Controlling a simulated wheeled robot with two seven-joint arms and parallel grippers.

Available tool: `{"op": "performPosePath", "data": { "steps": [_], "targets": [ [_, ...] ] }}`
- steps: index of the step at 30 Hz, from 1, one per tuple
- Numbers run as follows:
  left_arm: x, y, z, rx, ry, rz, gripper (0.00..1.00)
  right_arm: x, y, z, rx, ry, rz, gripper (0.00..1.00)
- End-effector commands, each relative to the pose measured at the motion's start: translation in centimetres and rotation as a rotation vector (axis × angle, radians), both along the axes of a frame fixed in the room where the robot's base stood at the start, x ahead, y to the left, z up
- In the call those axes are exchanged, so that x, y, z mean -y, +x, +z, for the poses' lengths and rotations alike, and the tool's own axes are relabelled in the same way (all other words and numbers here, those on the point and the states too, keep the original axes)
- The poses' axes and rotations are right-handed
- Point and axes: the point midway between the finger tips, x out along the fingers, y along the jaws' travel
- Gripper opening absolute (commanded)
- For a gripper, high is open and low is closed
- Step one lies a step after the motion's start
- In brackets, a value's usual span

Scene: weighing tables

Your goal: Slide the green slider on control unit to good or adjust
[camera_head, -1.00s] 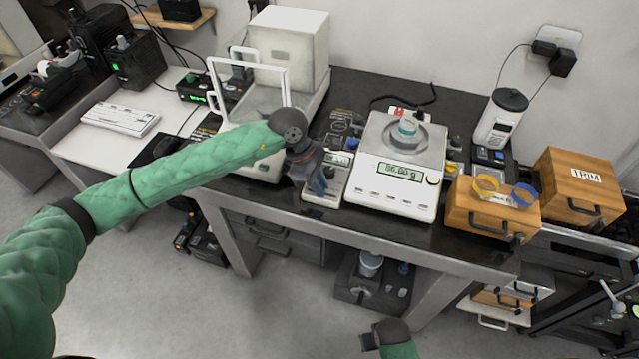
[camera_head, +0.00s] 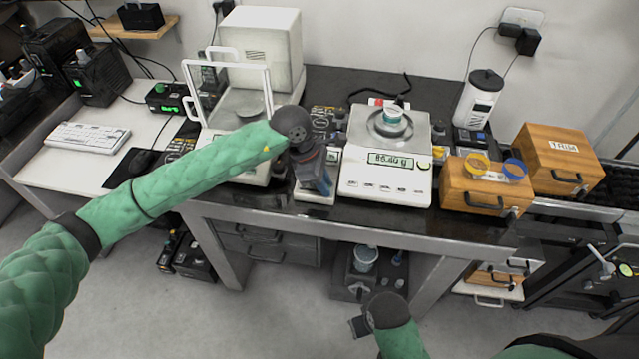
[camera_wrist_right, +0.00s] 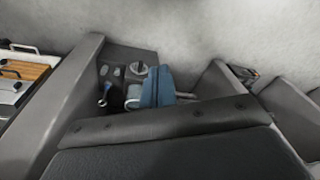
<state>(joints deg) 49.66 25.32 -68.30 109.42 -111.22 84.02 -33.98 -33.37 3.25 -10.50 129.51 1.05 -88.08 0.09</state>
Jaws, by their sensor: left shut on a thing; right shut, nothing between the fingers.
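My left gripper (camera_head: 322,186) is low over a small pale unit (camera_head: 313,197) with a little display, between the two balances. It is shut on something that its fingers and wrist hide. I cannot make out a green slider in any view, nor be sure that this unit is the control unit. My right gripper (camera_head: 358,327) is shut and empty in front of the table, below its top. In the right wrist view its blue-grey fingers (camera_wrist_right: 158,86) are together, with a dark box below the table behind them.
A white balance (camera_head: 385,188) with a lit readout carries a small cup (camera_head: 393,114). A wooden drawer box (camera_head: 470,195) with yellow and blue rings and a TRIM box (camera_head: 560,158) stand to its right. A balance with a white frame (camera_head: 268,90) stands left. The floor in front is clear.

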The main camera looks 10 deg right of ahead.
Motion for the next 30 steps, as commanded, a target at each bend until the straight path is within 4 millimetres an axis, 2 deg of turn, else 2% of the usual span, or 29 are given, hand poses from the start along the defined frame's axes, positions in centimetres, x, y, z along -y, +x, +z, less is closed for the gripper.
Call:
{"op": "performPosePath", "data": {
  "steps": [3,4,6,7,16,20,23,30],
  "targets": [
    [0.2,0.0,0.2,0.002,-0.005,-0.002,0.00,0.0,0.0,0.0,0.000,0.000,0.000,0.00],
    [0.2,0.0,0.2,0.002,-0.005,-0.002,0.23,0.0,0.0,0.0,0.000,0.000,0.000,0.00],
    [0.2,0.0,0.2,0.002,-0.004,-0.002,0.37,0.0,0.0,0.0,0.000,0.000,0.000,0.00],
    [0.2,0.0,0.1,0.002,-0.004,-0.002,0.40,0.0,0.0,0.0,0.000,0.000,0.000,0.00],
    [0.1,0.0,0.1,0.001,-0.002,-0.001,0.40,0.0,0.0,-0.1,-0.001,-0.001,0.001,0.00],
    [-0.2,0.1,0.8,0.001,-0.002,-0.001,0.40,0.1,-0.3,-0.1,-0.010,-0.003,0.003,0.00],
    [-0.6,0.3,1.7,0.003,-0.002,-0.002,0.40,0.0,-0.4,2.6,0.008,0.006,-0.002,0.00],
    [-1.7,0.6,4.5,0.002,-0.003,-0.002,0.40,0.3,-1.5,6.5,0.007,0.011,-0.002,0.00]
  ]
}}
